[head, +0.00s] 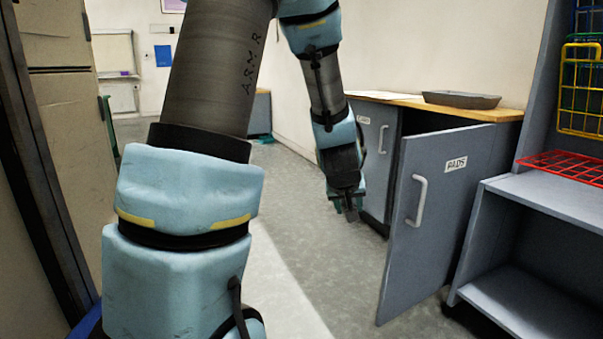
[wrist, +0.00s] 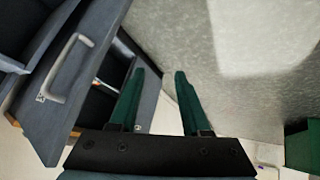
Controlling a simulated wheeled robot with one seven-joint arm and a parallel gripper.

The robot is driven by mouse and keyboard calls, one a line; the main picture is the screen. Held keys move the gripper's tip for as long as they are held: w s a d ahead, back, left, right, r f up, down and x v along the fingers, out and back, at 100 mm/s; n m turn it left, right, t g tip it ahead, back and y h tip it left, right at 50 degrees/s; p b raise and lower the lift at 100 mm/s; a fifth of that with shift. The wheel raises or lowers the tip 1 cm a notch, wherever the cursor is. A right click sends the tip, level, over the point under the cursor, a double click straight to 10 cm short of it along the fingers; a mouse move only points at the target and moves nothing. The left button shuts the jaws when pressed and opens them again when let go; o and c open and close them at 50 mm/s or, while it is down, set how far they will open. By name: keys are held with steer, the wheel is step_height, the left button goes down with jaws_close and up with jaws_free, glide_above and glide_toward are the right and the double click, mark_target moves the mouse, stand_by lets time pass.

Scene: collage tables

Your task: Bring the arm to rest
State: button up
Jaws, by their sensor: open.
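My arm, in light blue covers and grey links, is raised and bent across the head view. My gripper (head: 347,207) points down over the floor, just left of the grey cabinet. In the wrist view my gripper (wrist: 155,100) shows two green fingers spread apart, with nothing between them but cabinet edge and floor. The gripper is open and empty.
A grey cabinet door (head: 437,215) labelled PADS stands open to the right of my gripper, its handle (head: 417,200) facing me. A dark tray (head: 461,99) lies on the wooden top. A shelf unit (head: 545,205) with a red wire rack (head: 570,166) stands at right. The floor (head: 305,235) is clear.

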steer(key=s+a+g+y+p, duration=0.1)
steer(key=s+a+g+y, duration=0.35)
steer(key=s+a, duration=1.3)
step_height(320, 180, up, 32)
steer(key=w+g+h+p, duration=0.1)
steer(key=w+h+p, duration=0.1)
steer(key=p, duration=3)
steer(key=shift+a+m, duration=0.3)
steer(key=shift+a, duration=0.05)
steer(key=shift+w+a+f+g, duration=0.1)
steer(key=shift+f+g, duration=0.1)
steer(key=shift+g, duration=0.05)
